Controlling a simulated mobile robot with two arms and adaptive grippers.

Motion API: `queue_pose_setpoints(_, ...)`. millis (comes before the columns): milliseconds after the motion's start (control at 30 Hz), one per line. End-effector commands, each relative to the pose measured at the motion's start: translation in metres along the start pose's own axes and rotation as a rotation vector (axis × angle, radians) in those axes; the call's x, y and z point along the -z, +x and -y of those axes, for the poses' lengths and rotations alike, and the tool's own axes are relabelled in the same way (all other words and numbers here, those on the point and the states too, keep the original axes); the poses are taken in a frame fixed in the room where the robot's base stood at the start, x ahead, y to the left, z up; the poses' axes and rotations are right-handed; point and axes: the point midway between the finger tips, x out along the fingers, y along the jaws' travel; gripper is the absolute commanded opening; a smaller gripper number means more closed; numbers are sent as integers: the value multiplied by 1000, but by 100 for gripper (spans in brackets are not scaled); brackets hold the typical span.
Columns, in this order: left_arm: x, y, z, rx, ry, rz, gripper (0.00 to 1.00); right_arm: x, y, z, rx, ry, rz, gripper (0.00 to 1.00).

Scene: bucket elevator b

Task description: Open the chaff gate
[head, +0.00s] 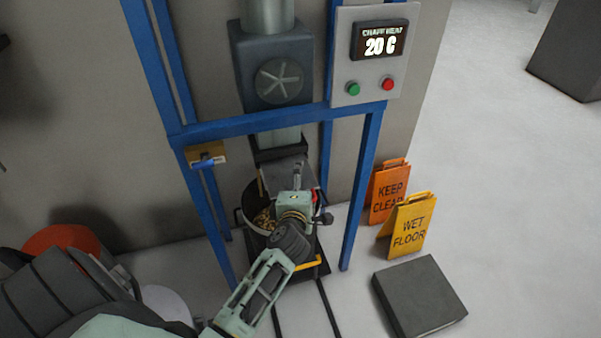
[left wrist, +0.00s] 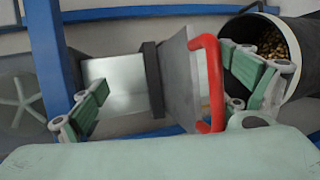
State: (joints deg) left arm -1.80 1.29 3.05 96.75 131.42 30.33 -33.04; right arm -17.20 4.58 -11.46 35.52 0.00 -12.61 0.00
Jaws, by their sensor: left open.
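The chaff gate is a grey plate (left wrist: 180,75) with a red handle (left wrist: 212,80), at the lower end of the metal chute (left wrist: 115,80). In the head view the plate (head: 285,172) sits low inside the blue frame, and a bit of the red handle (head: 316,196) shows beside my gripper. My left gripper (head: 297,185) is open at the gate. In the left wrist view its fingers (left wrist: 168,92) are spread, with the handle between them, nearer the right finger. I cannot tell whether that finger touches the handle. My right gripper is not in view.
A dark bucket (head: 243,218) of brown pieces stands below the chute. The blue frame (head: 358,190) surrounds it, with a blue lever (head: 208,162) on its left. The panel (head: 377,75) reads 20 C. Two signs (head: 411,226) and a grey block (head: 418,295) stand right.

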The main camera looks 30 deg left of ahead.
Motion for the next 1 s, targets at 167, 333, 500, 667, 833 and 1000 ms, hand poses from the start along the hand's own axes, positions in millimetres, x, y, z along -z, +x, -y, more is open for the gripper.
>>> queue_pose_setpoints(167, -1, -2, -53, -79, 12, 5, 77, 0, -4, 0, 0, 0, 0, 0)
queue_pose_setpoints(333, 0, -2, -54, -79, 11, 2, 78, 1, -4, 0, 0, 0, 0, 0)
queue_pose_setpoints(500, 2, -1, -14, -3, 11, -1, 68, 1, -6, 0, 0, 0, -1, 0)
queue_pose_setpoints(667, 1, -12, -14, -2, 12, -1, 61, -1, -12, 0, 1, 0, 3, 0)
queue_pose_setpoints(833, 1, -24, -13, -1, 11, 0, 57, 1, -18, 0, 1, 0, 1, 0)
queue_pose_setpoints(1000, 0, -35, -11, 0, 12, 1, 56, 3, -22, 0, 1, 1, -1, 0)
